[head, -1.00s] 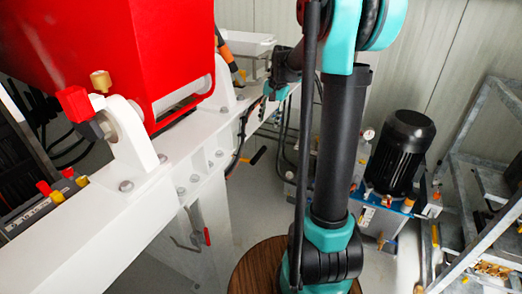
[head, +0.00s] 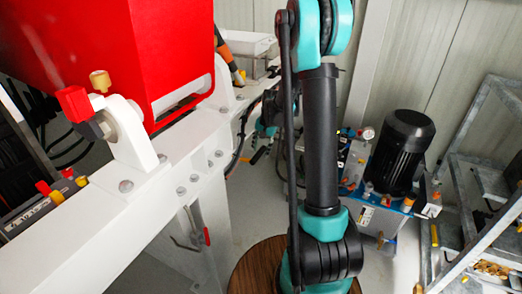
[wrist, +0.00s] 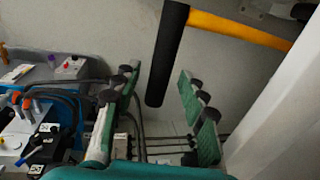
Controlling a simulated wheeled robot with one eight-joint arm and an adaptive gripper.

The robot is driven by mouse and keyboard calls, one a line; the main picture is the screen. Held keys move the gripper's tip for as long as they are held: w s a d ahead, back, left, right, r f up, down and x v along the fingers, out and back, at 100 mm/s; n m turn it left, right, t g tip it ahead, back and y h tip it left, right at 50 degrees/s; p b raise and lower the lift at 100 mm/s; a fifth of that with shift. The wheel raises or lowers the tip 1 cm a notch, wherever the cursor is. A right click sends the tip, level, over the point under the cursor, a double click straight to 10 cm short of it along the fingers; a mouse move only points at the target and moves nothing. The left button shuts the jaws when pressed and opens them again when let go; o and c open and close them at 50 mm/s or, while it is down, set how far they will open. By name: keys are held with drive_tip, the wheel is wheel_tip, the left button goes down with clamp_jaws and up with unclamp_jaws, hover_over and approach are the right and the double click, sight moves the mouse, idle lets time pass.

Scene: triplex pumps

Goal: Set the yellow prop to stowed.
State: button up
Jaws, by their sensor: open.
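The yellow prop (wrist: 240,28) is a yellow bar with a thick black grip (wrist: 167,55) at its end, at the top of the wrist view. The black grip also shows small in the head view (head: 258,155), low beside the white frame. My gripper (wrist: 158,74) is open, with one green finger on each side of the black grip in the picture. I cannot tell how deep the grip sits between the fingers, and no contact shows. In the head view my gripper (head: 266,129) is small and partly hidden behind my arm.
A white frame (head: 130,205) with a red housing (head: 145,50) fills the left. A black motor (head: 400,150) on a blue unit and a grey metal rack (head: 470,200) stand at right. A white post (wrist: 275,110) is close right in the wrist view. Hoses run below.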

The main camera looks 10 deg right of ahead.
drive_tip(key=shift+f, duration=0.2)
clamp_jaws()
idle(0.4)
